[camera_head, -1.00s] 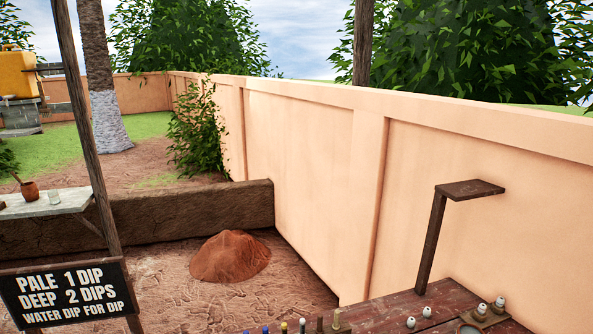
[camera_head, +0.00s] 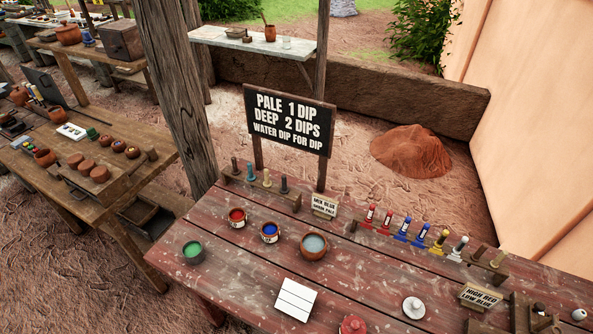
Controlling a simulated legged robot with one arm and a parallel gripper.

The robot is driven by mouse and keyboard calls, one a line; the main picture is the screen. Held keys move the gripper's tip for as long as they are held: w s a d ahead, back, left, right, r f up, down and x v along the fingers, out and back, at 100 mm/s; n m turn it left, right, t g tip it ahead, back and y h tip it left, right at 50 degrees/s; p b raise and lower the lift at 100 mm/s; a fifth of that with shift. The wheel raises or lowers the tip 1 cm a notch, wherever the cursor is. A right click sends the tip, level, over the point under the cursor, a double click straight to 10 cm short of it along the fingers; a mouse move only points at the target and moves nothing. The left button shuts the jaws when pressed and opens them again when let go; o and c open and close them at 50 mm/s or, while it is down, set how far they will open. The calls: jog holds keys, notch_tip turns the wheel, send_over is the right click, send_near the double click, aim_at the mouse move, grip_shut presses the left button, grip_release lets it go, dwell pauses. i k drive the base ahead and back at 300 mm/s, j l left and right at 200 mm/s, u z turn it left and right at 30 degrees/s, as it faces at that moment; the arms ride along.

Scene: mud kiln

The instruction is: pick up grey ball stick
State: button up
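My gripper is not in view. A small wooden rack (camera_head: 292,203) stands at the back left of the red-brown table and holds several short upright sticks. Its leftmost stick (camera_head: 235,166) looks dark grey, and its rightmost stick (camera_head: 284,184) is also dark. Between them are a teal stick (camera_head: 250,172) and a pale stick (camera_head: 267,178). I cannot tell at this size which is the grey ball stick. A second row to the right holds red, blue, yellow, white and brown sticks, including a white one (camera_head: 459,249).
The table (camera_head: 225,278) also bears green (camera_head: 193,252), red (camera_head: 236,218) and blue (camera_head: 269,232) pots, a water bowl (camera_head: 314,246) and a white card (camera_head: 297,299). A dipping sign (camera_head: 289,120) stands behind it. A wooden post (camera_head: 180,90) rises at its left.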

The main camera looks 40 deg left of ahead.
aim_at(284, 189)
jog(key=u, duration=1.6)
jog(key=k+l+z, duration=0.1)
jog(key=z, duration=0.3)
jog(key=k+l+z, duration=0.15)
jog(key=z, duration=0.25)
jog(key=k+l+z, duration=0.15)
jog(key=z, duration=0.25)
jog(key=u, duration=1.35)
jog(key=i+j+u, duration=0.1)
jog(key=i+j, duration=0.3)
jog(key=i+j+u, duration=0.1)
jog(key=i+j, duration=0.25)
jog(key=i, duration=0.15)
jog(key=i+j+u, duration=0.1)
jog(key=i+j, duration=0.2)
jog(key=i, duration=0.15)
